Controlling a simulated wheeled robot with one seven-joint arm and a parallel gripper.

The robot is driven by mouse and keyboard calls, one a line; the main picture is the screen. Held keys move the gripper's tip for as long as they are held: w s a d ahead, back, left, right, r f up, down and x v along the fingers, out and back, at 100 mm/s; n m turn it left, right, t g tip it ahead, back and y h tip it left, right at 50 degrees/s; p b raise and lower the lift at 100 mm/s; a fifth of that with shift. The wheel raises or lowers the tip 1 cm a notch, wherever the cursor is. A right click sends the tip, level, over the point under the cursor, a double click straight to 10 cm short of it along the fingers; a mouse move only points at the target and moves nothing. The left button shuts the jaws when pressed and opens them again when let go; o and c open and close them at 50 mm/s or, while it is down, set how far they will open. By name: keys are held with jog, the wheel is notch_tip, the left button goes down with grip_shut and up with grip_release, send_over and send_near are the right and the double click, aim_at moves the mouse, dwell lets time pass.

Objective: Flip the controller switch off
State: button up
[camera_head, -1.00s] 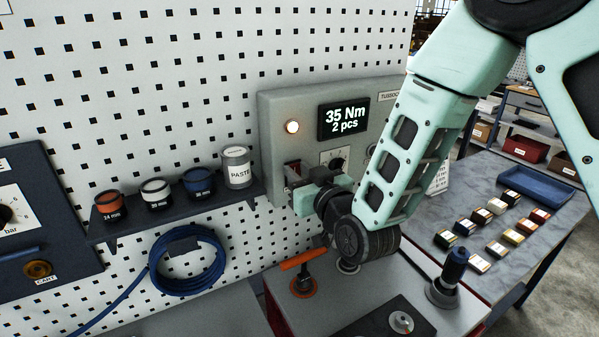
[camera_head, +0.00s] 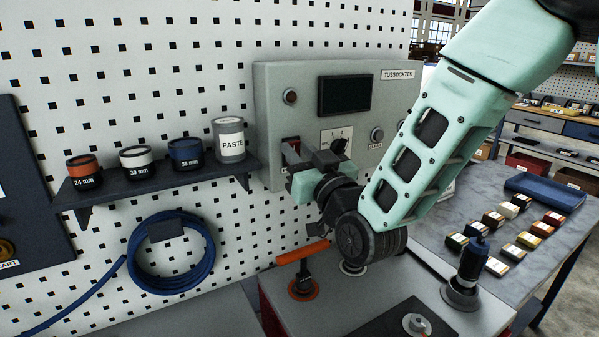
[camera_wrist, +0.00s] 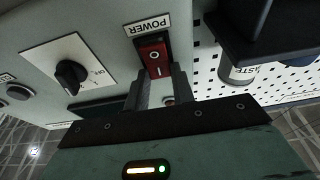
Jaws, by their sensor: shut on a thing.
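The controller (camera_head: 350,90) is a grey box on the pegboard with a dark, blank display (camera_head: 345,94) and an unlit round lamp (camera_head: 290,97). Its red rocker switch (camera_wrist: 154,56), marked O and I under a POWER label (camera_wrist: 149,27), shows in the wrist view. My gripper (camera_wrist: 161,84) is at this switch, with a finger toward each side of its near end, shut on it. The exact finger contact is hard to see.
A black selector knob (camera_wrist: 71,76) sits beside the switch. A shelf (camera_head: 150,184) with several cups, including a PASTE cup (camera_head: 229,140), is to the left. An orange-handled tool (camera_head: 303,254) stands on the trolley top (camera_head: 340,290) below my gripper.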

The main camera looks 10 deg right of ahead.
jog(key=shift+f+t+b, duration=0.5)
jog(key=shift+b, duration=1.95)
jog(key=shift+r+t+y+b, duration=0.2)
jog(key=shift+t+y+b, duration=0.2)
jog(key=shift+b, duration=0.75)
jog(key=shift+r, duration=0.1)
jog(key=o, duration=1)
jog(key=shift+s, duration=0.1)
jog(key=b+v, duration=1.7)
jog(key=b, duration=0.2)
jog(key=shift+s+d, duration=0.1)
jog(key=shift+s, duration=0.05)
